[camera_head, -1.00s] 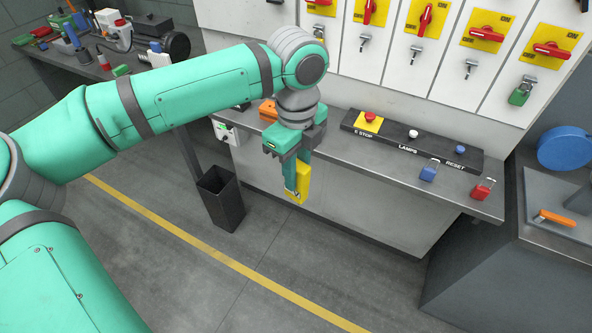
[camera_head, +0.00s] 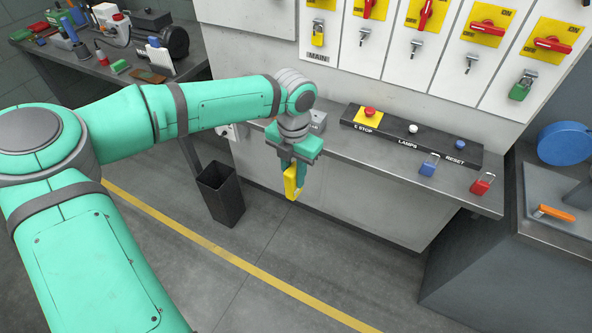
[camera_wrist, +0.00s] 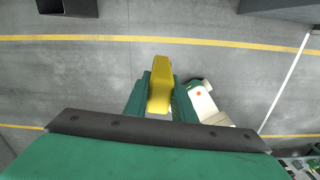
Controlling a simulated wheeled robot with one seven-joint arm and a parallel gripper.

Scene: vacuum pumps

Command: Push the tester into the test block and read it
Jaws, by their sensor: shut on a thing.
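The yellow tester (camera_head: 291,186) is held in my gripper (camera_head: 295,169), clear of the bench in front of its front edge and above the floor. In the wrist view the tester (camera_wrist: 160,76) sits between both fingers and points away from the palm. Its tip is free and touches nothing I can see. A small grey block (camera_head: 318,121) stands on the bench just behind my wrist, partly hidden by it. I cannot tell for sure whether this is the test block.
The bench top (camera_head: 375,157) carries a black panel (camera_head: 432,143) with E STOP, LAMPS and RESET. A dark bin (camera_head: 220,197) stands below left. The floor in front is clear.

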